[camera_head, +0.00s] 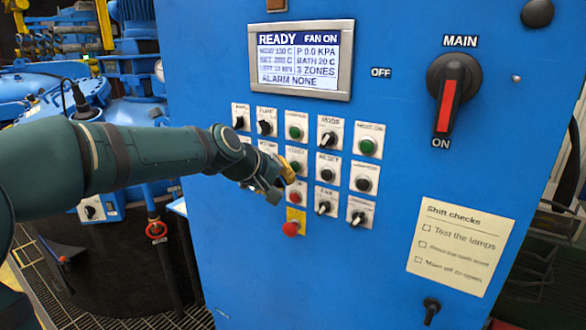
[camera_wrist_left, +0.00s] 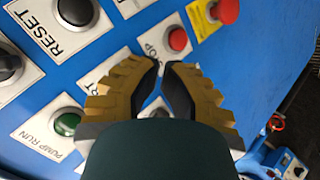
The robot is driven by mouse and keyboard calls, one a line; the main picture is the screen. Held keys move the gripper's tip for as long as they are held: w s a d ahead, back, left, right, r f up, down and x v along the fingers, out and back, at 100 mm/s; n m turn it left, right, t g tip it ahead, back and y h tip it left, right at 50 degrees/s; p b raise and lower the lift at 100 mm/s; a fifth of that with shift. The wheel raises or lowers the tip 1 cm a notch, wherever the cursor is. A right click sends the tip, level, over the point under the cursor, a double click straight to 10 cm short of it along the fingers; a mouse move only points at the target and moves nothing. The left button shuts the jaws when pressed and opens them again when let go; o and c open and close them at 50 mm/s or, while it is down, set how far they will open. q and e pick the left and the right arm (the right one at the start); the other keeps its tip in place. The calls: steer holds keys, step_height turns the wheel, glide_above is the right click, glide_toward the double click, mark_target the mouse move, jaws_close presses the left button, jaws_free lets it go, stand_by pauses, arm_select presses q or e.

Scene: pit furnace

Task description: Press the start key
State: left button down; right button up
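The start key (camera_head: 297,165) is a green button on a white plate in the middle row of the blue control panel. In the head view, my left gripper (camera_head: 286,174) is right in front of it and partly covers it. In the left wrist view, my left gripper (camera_wrist_left: 163,68) has its two ribbed yellow fingers closed to a narrow gap at the tips, with nothing held. There its left finger hides the start button, and only the end of the label (camera_wrist_left: 105,82) shows. I cannot tell whether the fingers touch the key. My right gripper is not in view.
The red stop button (camera_wrist_left: 178,40) is close beyond the fingertips. The green pump run button (camera_wrist_left: 67,124) and black reset button (camera_wrist_left: 74,10) are nearby. A red emergency button (camera_head: 291,228) on yellow is below. The screen (camera_head: 300,57) reads READY.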

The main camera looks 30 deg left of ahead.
arm_select(q)
steer(key=shift+w, duration=0.1)
steer(key=shift+w, duration=0.3)
steer(key=shift+w+d, duration=0.1)
steer(key=shift+w, duration=0.25)
stand_by(0.7)
steer(key=shift+s, duration=0.8)
steer(key=s, duration=0.1)
steer(key=s+b, duration=0.1)
steer(key=s, duration=0.3)
steer(key=shift+a+b, duration=0.3)
steer(key=shift+b, duration=0.1)
